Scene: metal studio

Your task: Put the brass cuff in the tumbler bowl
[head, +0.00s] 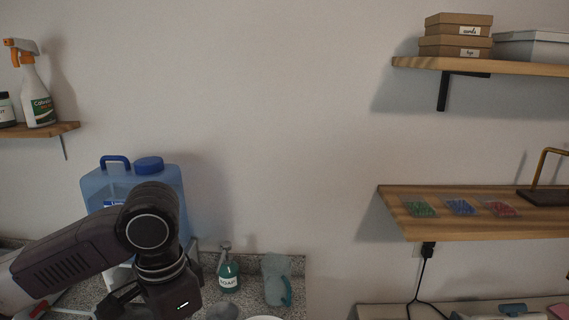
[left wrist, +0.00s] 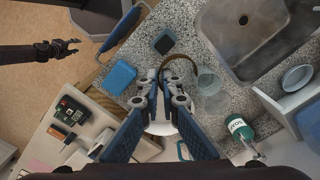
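The brass cuff (left wrist: 180,58) is a brown curved band at my left fingertips in the left wrist view. My left gripper (left wrist: 158,76) has its fingertips close together, with one end of the cuff at them; the contact itself is small and partly hidden. In the head view, the left gripper is low at the left and mostly cut off by the bottom edge. A clear round vessel (left wrist: 208,82) stands just right of the cuff; I cannot tell whether it is the tumbler bowl. A white round dish (left wrist: 160,128) lies partly hidden behind my fingers. My right gripper (left wrist: 74,47) is open and empty.
A metal sink (left wrist: 255,45) lies upper right on the speckled counter, with a green soap bottle (left wrist: 238,127) below it. A blue block (left wrist: 118,77) and a dark square (left wrist: 164,40) lie near the cuff. A blue jug (head: 165,178) stands behind my left arm.

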